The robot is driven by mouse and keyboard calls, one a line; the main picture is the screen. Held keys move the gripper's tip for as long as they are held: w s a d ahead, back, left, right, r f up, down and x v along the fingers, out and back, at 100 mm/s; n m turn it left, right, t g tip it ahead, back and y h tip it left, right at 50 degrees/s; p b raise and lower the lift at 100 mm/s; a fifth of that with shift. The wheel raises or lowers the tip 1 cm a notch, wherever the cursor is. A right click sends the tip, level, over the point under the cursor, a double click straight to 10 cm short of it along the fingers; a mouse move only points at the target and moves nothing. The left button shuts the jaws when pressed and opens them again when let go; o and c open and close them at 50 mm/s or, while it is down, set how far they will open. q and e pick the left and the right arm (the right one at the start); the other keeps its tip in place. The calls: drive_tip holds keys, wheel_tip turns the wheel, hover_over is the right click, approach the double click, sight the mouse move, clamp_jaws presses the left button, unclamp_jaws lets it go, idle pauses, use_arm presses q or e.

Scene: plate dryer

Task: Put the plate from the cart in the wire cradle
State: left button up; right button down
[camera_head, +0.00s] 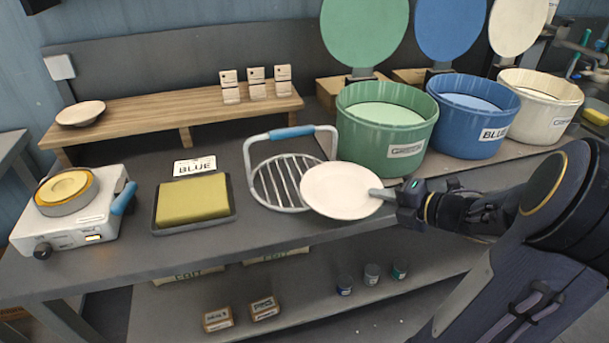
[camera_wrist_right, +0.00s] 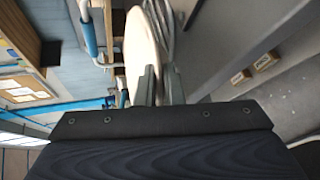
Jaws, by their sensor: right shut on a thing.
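A pale plate (camera_head: 340,191) is held by its right edge in my right gripper (camera_head: 384,193), which is shut on it. The plate overlaps the right part of the wire cradle (camera_head: 282,182) in the head view; I cannot tell whether they touch. The cradle is a grey wire rack with a blue-gripped handle, on the dark table. In the right wrist view the plate (camera_wrist_right: 141,52) stands edge-on between the fingers (camera_wrist_right: 158,85), with the cradle's wires (camera_wrist_right: 172,22) beside it. My left gripper is not in view. No cart is recognisable.
Left of the cradle are a yellow sponge in a tray (camera_head: 194,203) and a white hot plate (camera_head: 75,215). Green (camera_head: 387,123), blue (camera_head: 472,117) and cream (camera_head: 537,105) bins stand at the back right. A wooden shelf (camera_head: 180,112) behind holds another plate (camera_head: 80,113). Small jars and boxes sit below.

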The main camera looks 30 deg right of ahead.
sight(331, 168)
drive_tip(key=w+a, duration=0.1)
drive_tip(key=w, duration=0.3)
drive_tip(key=w+a, duration=0.1)
drive_tip(key=w, duration=0.4)
drive_tip(key=w+a, duration=0.2)
drive_tip(key=w, duration=0.2)
drive_tip(key=shift+w+a+r, duration=0.1)
drive_tip(key=shift+w, duration=0.25)
drive_tip(key=shift+w+a+f, duration=0.1)
drive_tip(key=shift+w+f, duration=0.2)
drive_tip(key=shift+f, duration=0.6)
drive_tip(key=shift+w+a+f, duration=0.1)
drive_tip(key=shift+w+f, duration=0.2)
drive_tip(key=shift+f, duration=0.6)
drive_tip(key=shift+b, duration=0.3)
drive_tip(key=shift+f, duration=0.2)
drive_tip(key=c, duration=1.8)
unclamp_jaws()
drive_tip(key=shift+r, duration=0.1)
